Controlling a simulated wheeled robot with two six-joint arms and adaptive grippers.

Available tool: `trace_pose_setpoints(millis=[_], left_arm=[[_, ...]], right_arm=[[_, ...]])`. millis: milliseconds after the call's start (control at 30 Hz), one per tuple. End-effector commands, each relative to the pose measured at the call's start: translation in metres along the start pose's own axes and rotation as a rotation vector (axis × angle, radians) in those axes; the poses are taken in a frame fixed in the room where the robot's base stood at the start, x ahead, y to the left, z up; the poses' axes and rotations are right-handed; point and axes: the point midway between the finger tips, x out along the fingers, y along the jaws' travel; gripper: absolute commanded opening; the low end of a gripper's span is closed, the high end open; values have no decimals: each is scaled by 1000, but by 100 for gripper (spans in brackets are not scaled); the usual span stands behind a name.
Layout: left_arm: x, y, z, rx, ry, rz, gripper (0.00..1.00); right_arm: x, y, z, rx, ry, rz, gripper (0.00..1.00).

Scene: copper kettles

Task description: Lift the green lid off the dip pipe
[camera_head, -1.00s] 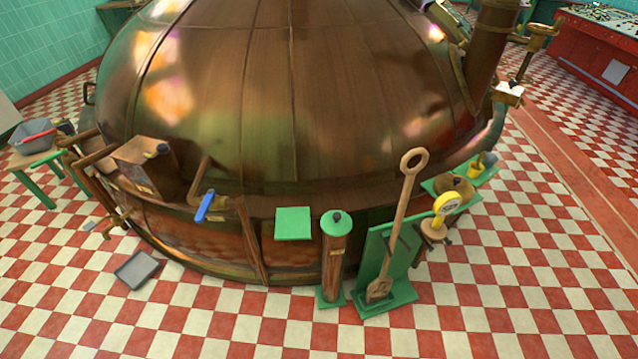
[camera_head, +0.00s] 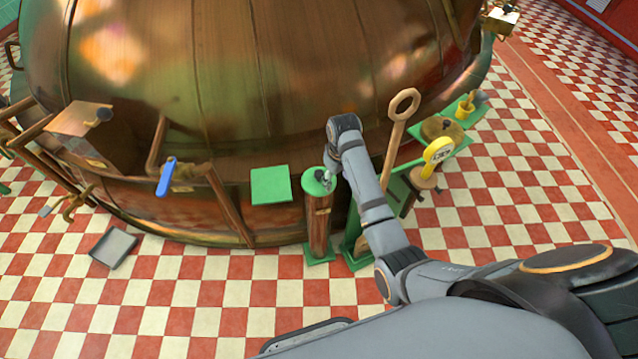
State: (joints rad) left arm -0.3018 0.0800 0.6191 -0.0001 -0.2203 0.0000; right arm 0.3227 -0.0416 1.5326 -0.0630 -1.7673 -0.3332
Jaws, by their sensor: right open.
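The dip pipe (camera_head: 319,225) is a brown upright tube on a green base in front of the copper kettle. The round green lid (camera_head: 313,187) sits on its top, with a small dark knob. My right arm reaches in from the lower right, and my right gripper (camera_head: 325,178) is at the lid, close by the knob. It is open. It looks small here and hides part of the lid and knob; I cannot tell whether it touches them. My left gripper is not in view.
The large copper kettle (camera_head: 250,70) fills the back. A green square plate (camera_head: 271,185) is left of the pipe. A wooden paddle (camera_head: 398,135) stands on the right, partly behind my arm. A yellow gauge (camera_head: 439,150) is farther right. A grey tray (camera_head: 113,248) lies on the checkered floor.

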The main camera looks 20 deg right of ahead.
Motion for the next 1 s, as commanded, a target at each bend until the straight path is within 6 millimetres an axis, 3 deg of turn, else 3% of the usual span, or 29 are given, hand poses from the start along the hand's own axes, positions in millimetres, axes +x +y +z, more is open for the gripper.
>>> trace_pose_setpoints(millis=[33,100,300,467,567,833,1000], left_arm=[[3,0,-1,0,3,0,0],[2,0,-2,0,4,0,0],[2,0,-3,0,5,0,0],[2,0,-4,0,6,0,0],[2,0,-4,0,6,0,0],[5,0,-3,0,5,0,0],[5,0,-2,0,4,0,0]], right_arm=[[-20,0,-13,-18,5,-6,56],[-33,-2,-27,-50,-14,-19,56],[-59,-7,-63,-134,-53,-45,56],[-72,-10,-77,-173,-70,-54,56],[-71,-11,-77,-178,-74,-56,56],[-28,-13,-73,-176,-75,-56,56],[-19,-13,-73,-176,-72,-55,56]])
